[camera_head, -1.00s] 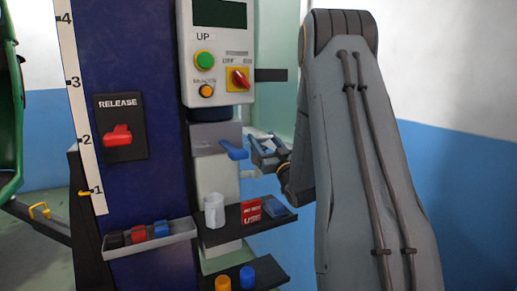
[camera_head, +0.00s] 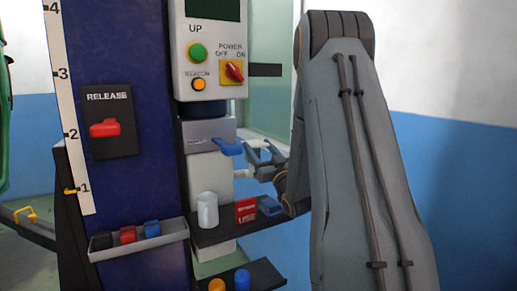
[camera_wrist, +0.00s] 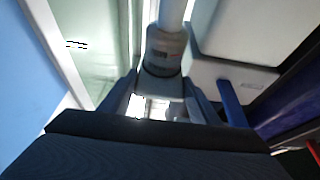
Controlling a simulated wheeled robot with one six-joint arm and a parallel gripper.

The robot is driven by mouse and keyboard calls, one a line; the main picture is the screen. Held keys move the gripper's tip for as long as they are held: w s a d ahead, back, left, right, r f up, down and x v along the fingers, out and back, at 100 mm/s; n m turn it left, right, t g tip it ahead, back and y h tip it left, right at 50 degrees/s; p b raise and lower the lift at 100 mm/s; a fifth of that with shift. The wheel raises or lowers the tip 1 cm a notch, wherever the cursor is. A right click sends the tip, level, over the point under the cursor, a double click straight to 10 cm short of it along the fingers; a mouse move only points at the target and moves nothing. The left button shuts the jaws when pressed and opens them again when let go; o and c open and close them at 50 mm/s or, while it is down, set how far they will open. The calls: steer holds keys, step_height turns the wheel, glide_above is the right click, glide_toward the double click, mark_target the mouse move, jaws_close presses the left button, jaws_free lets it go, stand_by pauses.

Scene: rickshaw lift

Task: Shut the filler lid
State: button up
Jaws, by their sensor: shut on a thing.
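My gripper (camera_head: 262,157) is to the right of the pale power unit, low under the control box, and close to its blue lever (camera_head: 228,147). In the wrist view my gripper (camera_wrist: 164,98) has its two fingers on either side of a pale grey piece (camera_wrist: 160,86). They are closed on it, but it is partly hidden, and I cannot tell for sure whether it is the filler lid. A pale cylinder with a grey collar (camera_wrist: 166,50) stands just beyond the fingers. The blue lever also shows in the wrist view (camera_wrist: 233,104), right of the fingers and apart from them.
The control box (camera_head: 213,48) hangs above, on the blue column (camera_head: 140,180). A small tray (camera_head: 170,236) holds several coloured pieces.

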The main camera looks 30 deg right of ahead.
steer(key=shift+f, duration=0.35)
steer(key=o, duration=1.5)
steer(key=shift+w, duration=0.15)
steer(key=shift+c, duration=0.2)
steer(key=shift+o, duration=0.3)
steer(key=shift+r, duration=0.15)
steer(key=b+v, duration=0.1)
steer(key=v, duration=0.6)
steer(key=shift+s, duration=0.4)
